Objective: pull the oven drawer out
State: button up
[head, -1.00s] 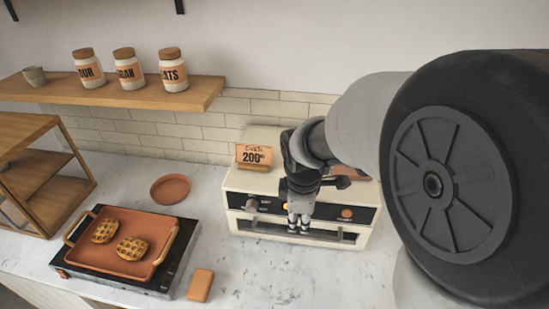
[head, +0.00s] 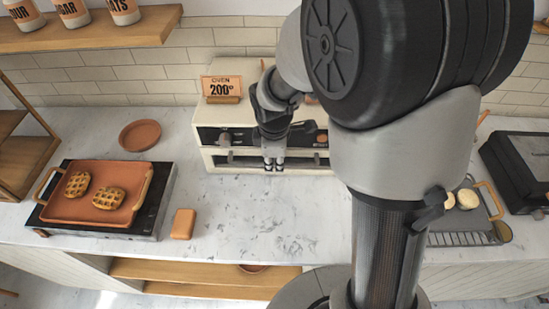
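The cream oven (head: 212,111) stands on the counter against the tiled wall, with a black control strip and knobs. Its drawer front (head: 228,164) is the lower band, with a long handle slot; it looks flush with the body. My gripper (head: 274,165) points down right in front of the drawer, near the middle of its handle. The fingertips look close together, but whether they grip the handle is too small to tell. My arm hides part of the oven's right side.
A sign reading 200° (head: 221,89) stands on the oven. Left are a hotplate (head: 145,222) bearing an orange tray (head: 136,206) with two waffles, an orange block (head: 184,223) and a round plate (head: 140,135). The marble counter (head: 270,215) before the oven is clear.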

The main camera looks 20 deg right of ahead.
grip_shut()
dwell(0.3)
